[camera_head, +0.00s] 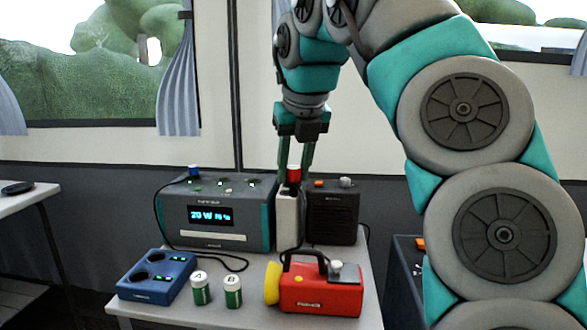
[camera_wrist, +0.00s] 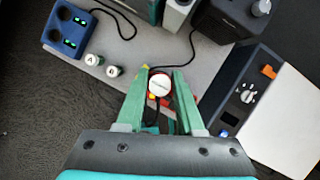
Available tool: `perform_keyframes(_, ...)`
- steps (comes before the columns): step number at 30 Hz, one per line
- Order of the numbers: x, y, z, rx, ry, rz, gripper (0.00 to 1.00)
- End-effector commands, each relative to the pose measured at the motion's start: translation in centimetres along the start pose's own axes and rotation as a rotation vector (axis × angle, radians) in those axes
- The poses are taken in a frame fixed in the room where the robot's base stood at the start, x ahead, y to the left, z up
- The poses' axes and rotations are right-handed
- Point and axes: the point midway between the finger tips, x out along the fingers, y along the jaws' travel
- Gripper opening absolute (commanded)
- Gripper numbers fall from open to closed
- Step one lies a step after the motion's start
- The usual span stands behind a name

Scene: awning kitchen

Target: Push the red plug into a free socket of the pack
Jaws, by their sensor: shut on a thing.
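The red plug (camera_head: 294,173) is between the fingertips of my gripper (camera_head: 297,165), which is shut on it. In the wrist view, my gripper (camera_wrist: 164,78) has its green fingers on either side of the plug (camera_wrist: 159,86), with its pale top facing the camera. A dark cord hangs from the plug. The pack (camera_head: 222,212) is the grey and teal box with a lit display, left of the plug. A blue plug (camera_head: 194,171) stands at the left of its top, where several small green lights show. The socket openings are too small to make out.
A pale box (camera_head: 287,220) and black radio (camera_head: 332,218) stand right of the pack. A red lantern (camera_head: 320,292), two green batteries (camera_head: 233,292) and a blue charger (camera_head: 157,276) occupy the table front. A dark unit (camera_wrist: 262,90) with knob and orange switch stands right.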

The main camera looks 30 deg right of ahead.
Motion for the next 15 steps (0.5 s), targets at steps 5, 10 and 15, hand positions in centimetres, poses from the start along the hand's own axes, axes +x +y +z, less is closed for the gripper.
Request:
perform_keyframes(5, 0.1, 0.0, 0.0, 0.0, -0.001, 0.0, 0.0)
perform_keyframes(10, 0.1, 0.1, 0.7, 0.0, 0.0, 0.0, 0.0)
perform_keyframes(15, 0.7, 0.2, 1.9, -0.001, 0.001, 0.001, 0.0)
